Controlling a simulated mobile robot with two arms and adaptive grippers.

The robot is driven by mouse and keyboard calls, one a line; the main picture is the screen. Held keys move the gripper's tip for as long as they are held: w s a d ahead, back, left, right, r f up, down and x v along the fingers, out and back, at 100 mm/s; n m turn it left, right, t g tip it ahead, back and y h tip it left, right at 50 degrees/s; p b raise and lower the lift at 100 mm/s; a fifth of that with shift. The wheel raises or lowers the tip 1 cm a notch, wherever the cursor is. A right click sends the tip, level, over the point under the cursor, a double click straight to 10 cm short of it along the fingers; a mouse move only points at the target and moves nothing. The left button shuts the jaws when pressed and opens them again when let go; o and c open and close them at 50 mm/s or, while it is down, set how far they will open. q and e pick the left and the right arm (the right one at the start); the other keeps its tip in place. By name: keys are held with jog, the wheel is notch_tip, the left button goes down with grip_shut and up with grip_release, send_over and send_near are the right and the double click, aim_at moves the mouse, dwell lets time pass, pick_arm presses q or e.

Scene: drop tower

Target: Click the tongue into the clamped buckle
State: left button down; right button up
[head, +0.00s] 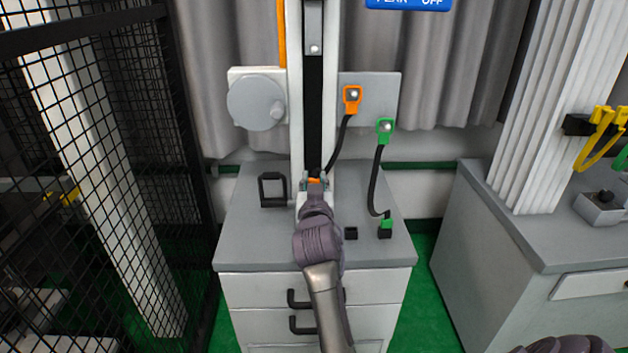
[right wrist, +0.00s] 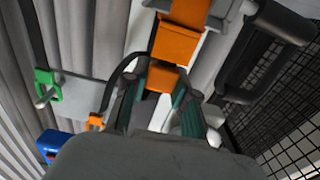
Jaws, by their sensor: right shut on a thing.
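My right gripper (head: 315,190) is at the foot of the white tower column, reaching forward over the bench. In the right wrist view my right gripper (right wrist: 165,105) is shut on the small orange tongue (right wrist: 162,77), which sits at the end of a black strap. The larger orange buckle (right wrist: 177,44) lies just beyond it, between grey clamp parts. A narrow gap seems to show between tongue and buckle; how far the tongue enters, I cannot tell. In the head view only a sliver of orange shows past my gripper. My left gripper is not in view.
The strap runs up to an orange anchor (head: 352,98). A green anchor (head: 385,128) holds another strap, hanging to a green end piece (head: 386,223). A black handle (head: 271,190) stands left on the grey bench (head: 245,235). A mesh fence (head: 110,150) rises further left.

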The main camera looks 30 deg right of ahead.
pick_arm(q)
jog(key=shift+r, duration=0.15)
pick_arm(e)
jog(key=shift+f, duration=0.25)
dwell(0.3)
jog(key=o, duration=0.8)
jog(key=shift+o, duration=0.2)
jog(key=shift+r, duration=0.25)
notch_tip(320, 180, up, 10)
jog(key=shift+f, duration=0.25)
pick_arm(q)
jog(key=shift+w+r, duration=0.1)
